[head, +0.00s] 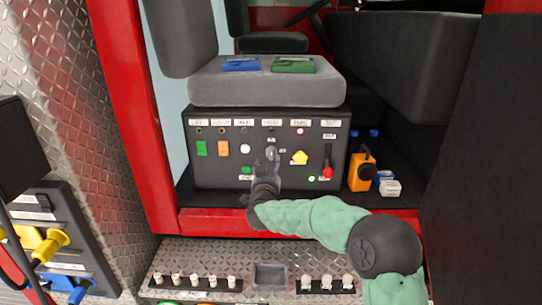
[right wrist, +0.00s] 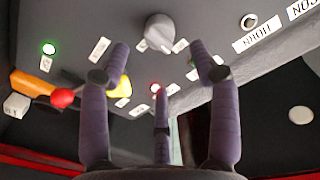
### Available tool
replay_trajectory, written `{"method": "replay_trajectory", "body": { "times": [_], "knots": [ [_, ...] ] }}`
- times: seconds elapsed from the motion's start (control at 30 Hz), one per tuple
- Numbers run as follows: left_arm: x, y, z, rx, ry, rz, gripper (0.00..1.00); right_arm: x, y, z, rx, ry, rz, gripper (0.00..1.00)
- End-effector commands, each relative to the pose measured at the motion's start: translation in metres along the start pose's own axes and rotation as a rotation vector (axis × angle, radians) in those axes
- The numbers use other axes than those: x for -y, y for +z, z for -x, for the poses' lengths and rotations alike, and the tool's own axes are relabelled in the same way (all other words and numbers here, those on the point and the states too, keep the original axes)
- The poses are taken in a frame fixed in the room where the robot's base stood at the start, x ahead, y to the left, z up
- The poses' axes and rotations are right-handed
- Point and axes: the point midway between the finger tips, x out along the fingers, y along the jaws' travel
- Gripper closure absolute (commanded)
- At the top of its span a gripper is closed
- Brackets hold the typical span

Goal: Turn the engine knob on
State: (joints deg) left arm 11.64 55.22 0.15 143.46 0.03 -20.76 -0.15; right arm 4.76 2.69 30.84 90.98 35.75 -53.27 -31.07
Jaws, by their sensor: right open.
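The grey engine knob (head: 271,151) sits near the middle of the black control panel (head: 220,178) below the seat. It also shows in the right wrist view as a round grey knob (right wrist: 158,30) with a raised ridge. My right gripper (head: 267,162) is open in front of the panel, just below the knob. In the right wrist view its purple fingers (right wrist: 160,52) are spread to either side of the knob, with the knob ahead of and between the upper fingertips. Contact with the knob cannot be made out. My left gripper is not in view.
The panel also holds a white button (head: 245,148), a yellow knob (head: 299,157), a red-handled lever (head: 327,172), green and orange switches, and lit red and green lamps. An orange device (head: 361,172) stands right of the panel. The red door frame (head: 130,110) bounds the left.

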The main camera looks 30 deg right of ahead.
Motion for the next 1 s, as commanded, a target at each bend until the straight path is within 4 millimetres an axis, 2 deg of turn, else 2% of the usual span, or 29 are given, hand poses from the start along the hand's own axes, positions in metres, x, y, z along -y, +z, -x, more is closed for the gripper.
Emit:
{"method": "replay_trajectory", "body": {
  "times": [0.2,0.4,0.6,0.83,0.87,1.0],
  "knots": [
    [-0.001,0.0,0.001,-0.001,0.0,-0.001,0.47,-0.001,0.001,-0.039,0.001,0.002,0.0,0.38],
    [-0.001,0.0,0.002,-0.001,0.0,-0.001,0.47,0.0,0.0,-0.062,0.0,0.0,0.0,0.38],
    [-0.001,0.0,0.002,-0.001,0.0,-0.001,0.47,0.0,0.0,-0.07,0.0,0.0,0.0,0.38],
    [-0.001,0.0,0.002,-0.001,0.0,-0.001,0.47,0.0,0.0,-0.071,0.001,0.0,0.0,0.38],
    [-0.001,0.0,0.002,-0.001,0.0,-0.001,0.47,0.0,0.0,-0.07,0.001,0.0,0.0,0.41],
    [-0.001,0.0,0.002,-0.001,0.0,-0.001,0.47,0.0,0.0,-0.07,0.001,0.0,0.0,0.8]
  ]
}}
